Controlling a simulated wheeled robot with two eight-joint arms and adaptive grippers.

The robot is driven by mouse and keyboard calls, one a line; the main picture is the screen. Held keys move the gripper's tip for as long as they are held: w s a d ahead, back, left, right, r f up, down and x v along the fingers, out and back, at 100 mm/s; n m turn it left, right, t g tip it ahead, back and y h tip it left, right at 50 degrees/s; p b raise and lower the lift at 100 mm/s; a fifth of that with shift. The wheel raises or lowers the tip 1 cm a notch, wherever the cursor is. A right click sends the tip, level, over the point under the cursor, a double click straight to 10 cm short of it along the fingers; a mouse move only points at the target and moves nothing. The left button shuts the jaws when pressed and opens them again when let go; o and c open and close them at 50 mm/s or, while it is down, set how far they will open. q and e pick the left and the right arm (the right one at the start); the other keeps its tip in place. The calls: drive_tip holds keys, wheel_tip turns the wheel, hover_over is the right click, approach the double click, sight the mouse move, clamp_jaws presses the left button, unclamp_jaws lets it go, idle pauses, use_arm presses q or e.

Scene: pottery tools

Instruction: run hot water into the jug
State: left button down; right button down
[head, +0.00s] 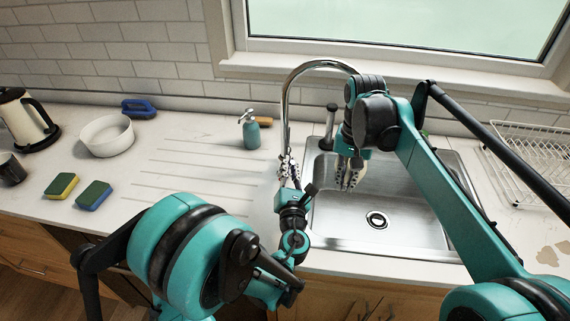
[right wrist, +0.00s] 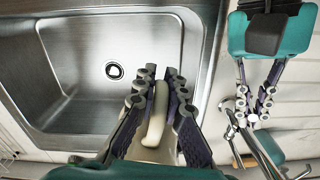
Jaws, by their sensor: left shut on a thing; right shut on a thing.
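The chrome tap (head: 287,105) rises at the back left of the sink (head: 405,205); the end of its spout is hidden behind my right wrist. My left gripper (head: 286,168) is shut on the tap low down, at what looks like its lever; the fingers cover the exact part. In the right wrist view, my left gripper (right wrist: 256,104) meets the tap (right wrist: 236,120). My right gripper (head: 350,176), pointing down over the left of the basin, is shut on a cream, rounded piece, apparently part of the jug (right wrist: 155,115). The rest of the jug is mostly hidden. No water stream is visible.
A teal soap bottle (head: 251,131) stands left of the tap. A white bowl (head: 107,135), a kettle (head: 24,118) and two sponges (head: 62,186) lie further left. A wire dish rack (head: 525,160) is at right. The basin around the drain (head: 376,220) is clear.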

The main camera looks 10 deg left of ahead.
use_arm(q)
drive_tip(key=shift+d+f+m+t+h, duration=0.15)
drive_tip(key=shift+d+f+m, duration=0.15)
drive_tip(key=shift+m, duration=0.45)
drive_tip(key=shift+d+f+m+t+h, duration=0.15)
drive_tip(key=shift+d+m, duration=0.2)
drive_tip(key=shift+m, duration=0.35)
drive_tip(key=shift+d+f+m+t+h, duration=0.1)
drive_tip(key=shift+d+f+m, duration=0.2)
drive_tip(key=shift+m, duration=0.45)
drive_tip(key=shift+d, duration=0.1)
drive_tip(key=c, duration=1.6)
unclamp_jaws()
drive_tip(key=shift+r, duration=0.1)
wheel_tip(320, 180, up, 10)
drive_tip(key=shift+f, duration=0.1)
